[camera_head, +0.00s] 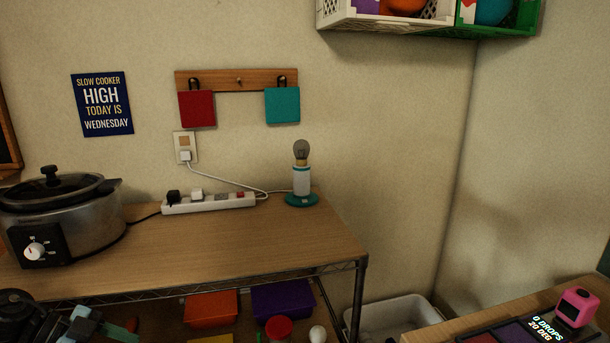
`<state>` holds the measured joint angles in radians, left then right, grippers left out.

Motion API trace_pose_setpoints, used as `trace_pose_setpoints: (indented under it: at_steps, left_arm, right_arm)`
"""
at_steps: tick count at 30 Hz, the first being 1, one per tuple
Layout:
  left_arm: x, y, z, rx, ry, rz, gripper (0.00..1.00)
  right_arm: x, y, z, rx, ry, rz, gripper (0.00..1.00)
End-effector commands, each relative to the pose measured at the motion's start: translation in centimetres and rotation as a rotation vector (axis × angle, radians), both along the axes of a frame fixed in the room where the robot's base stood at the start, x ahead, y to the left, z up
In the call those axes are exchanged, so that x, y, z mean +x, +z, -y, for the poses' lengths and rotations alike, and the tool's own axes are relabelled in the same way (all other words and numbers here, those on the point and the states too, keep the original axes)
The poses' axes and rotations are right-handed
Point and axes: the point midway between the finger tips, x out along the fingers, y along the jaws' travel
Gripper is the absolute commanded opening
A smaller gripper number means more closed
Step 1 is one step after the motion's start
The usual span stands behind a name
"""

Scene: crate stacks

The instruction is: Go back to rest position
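A dark arm part with grey and teal pieces, which looks like my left gripper (92,327), shows at the bottom left corner, in front of the table's front edge. It is cut off by the frame, and I cannot tell whether its fingers are open or shut. No held object can be made out there. My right gripper is not in view.
A slow cooker (62,215) stands at the left of the wooden table (250,245). A power strip (208,202) and bulb lamp (301,175) stand behind. Coloured bins (210,309) sit below. A counter with a pink device (577,307) is at right.

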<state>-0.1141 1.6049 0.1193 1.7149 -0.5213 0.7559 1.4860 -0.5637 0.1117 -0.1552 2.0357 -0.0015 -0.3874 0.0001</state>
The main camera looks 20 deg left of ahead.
Motion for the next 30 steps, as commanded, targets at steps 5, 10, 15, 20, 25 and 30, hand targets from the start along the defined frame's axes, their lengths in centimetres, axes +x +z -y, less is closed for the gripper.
trace_pose_setpoints:
  at_steps: [5, 10, 15, 20, 25, 30]
  left_arm:
    - [-3.1, -3.8, 0.9, -0.11, 0.154, 0.117, 0.61]
    - [-6.4, -7.3, 2.2, -0.146, 0.322, 0.189, 0.61]
    - [-10.2, -10.5, 4.1, -0.138, 0.499, 0.213, 0.61]
    - [-14.1, -13.0, 6.9, -0.104, 0.654, 0.187, 0.61]
    - [-18.4, -15.0, 11.1, -0.056, 0.787, 0.111, 0.61]
    - [-22.2, -15.8, 16.4, -0.019, 0.873, -0.001, 0.61]
  right_arm:
    - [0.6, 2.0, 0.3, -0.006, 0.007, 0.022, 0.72]
    - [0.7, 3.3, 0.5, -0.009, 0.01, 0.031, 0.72]
    - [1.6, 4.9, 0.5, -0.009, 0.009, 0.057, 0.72]
    - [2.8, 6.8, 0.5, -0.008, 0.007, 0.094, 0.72]
    - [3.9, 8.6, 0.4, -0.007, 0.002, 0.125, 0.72]
    - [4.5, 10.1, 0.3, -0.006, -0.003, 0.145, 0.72]
